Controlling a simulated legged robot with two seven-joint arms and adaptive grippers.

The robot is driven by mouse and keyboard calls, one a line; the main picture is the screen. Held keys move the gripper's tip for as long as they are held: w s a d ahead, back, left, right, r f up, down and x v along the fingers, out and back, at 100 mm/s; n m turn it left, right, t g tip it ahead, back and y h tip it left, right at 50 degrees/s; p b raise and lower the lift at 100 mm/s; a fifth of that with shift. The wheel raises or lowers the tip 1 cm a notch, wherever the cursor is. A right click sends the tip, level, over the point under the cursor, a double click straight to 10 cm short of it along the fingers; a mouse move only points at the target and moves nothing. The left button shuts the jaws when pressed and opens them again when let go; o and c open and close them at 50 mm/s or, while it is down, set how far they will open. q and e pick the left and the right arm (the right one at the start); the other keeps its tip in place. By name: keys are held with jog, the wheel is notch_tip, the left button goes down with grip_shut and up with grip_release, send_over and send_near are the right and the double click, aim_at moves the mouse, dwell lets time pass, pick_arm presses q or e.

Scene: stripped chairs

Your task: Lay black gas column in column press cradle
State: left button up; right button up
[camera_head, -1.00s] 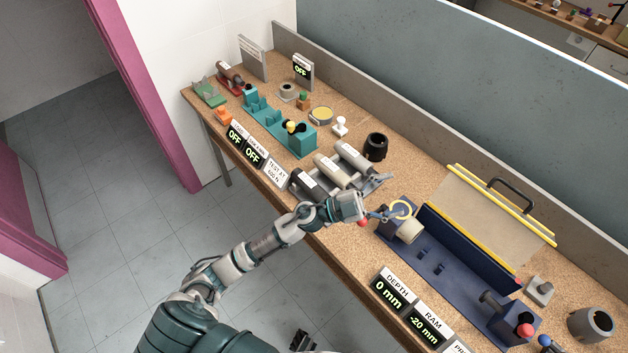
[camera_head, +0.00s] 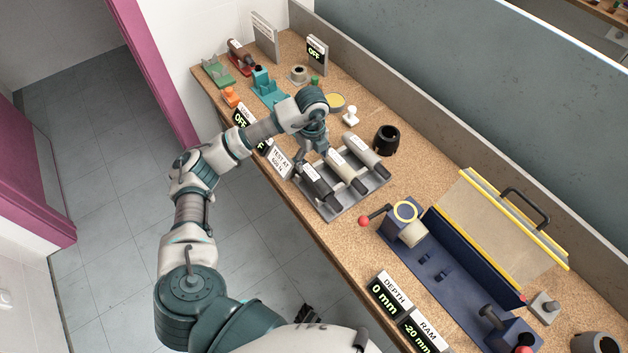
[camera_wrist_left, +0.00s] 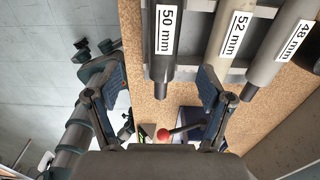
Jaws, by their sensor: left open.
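The black gas column (camera_head: 318,185), labelled 50 mm in the left wrist view (camera_wrist_left: 163,50), lies in a grey rack (camera_head: 345,208) beside a beige column (camera_head: 348,172) and a grey column (camera_head: 367,153). My left gripper (camera_head: 305,160) is open above the rack, near the black column's far end. In the left wrist view its fingers (camera_wrist_left: 160,78) stand apart, one on either side of the black column's line; contact cannot be told. The navy column press (camera_head: 445,290) is at the right, with small cradle supports (camera_head: 433,267) on its bed. My right gripper is not in view.
A clear guard (camera_head: 505,220) with yellow edges and a black handle stands behind the press. A red-knobbed lever (camera_head: 364,221) sticks out at its left end. A black cup (camera_head: 387,139) stands behind the rack. A teal fixture (camera_head: 266,90) is partly hidden by my arm.

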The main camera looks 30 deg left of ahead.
aim_at(315, 177)
pick_arm(q)
jog(key=f, duration=0.1)
jog(key=d+f, duration=0.1)
jog(key=f, duration=0.2)
jog(key=shift+d+f, duration=0.25)
jog(key=shift+f, duration=0.4)
jog(key=shift+a+f, duration=0.1)
jog(key=shift+f, duration=0.05)
jog(key=f, duration=0.2)
jog(key=a+f, duration=0.1)
jog(key=f, duration=0.2)
jog(key=shift+w, duration=0.15)
jog(key=shift+f, duration=0.2)
jog(key=shift+d+r, duration=0.1)
jog(key=shift+d, duration=0.4)
jog(key=c, duration=0.3)
jog(key=shift+r, duration=0.1)
jog(key=c, duration=1.2)
jog(key=shift+a, duration=0.2)
grip_shut()
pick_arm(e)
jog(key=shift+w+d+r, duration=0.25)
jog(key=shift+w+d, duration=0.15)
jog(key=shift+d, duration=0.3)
